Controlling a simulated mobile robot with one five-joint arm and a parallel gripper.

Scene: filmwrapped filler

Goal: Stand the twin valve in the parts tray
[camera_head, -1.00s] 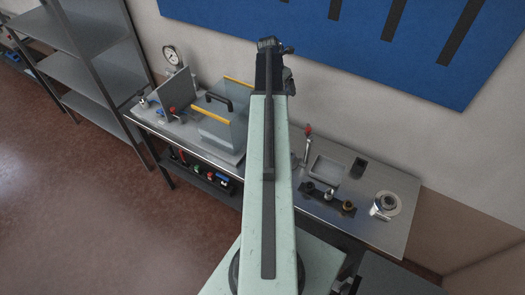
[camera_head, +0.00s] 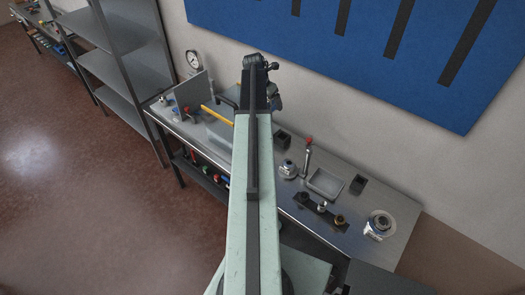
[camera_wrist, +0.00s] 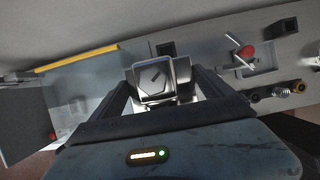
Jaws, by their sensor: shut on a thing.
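My gripper (camera_wrist: 160,78) is shut on a boxy, shiny metal piece, the twin valve (camera_wrist: 155,82), seen end-on in the wrist view between the two dark fingers. Its lower part is hidden by my wrist. In the head view the arm hides the fingers and the held piece; the arm's end is over the back of the bench. The parts tray appears to be the shallow grey square tray (camera_head: 326,184) on the bench, right of the arm. It also shows at upper right in the wrist view (camera_wrist: 262,66), apart from my gripper.
A red-topped upright lever (camera_head: 305,160) stands just left of the tray, with a round metal part (camera_head: 287,169) beside it. Dark blocks (camera_head: 358,184) (camera_head: 282,138) flank them. A black strip with several fittings (camera_head: 322,211) lies in front. A clear yellow-edged box (camera_head: 218,127) stands left.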

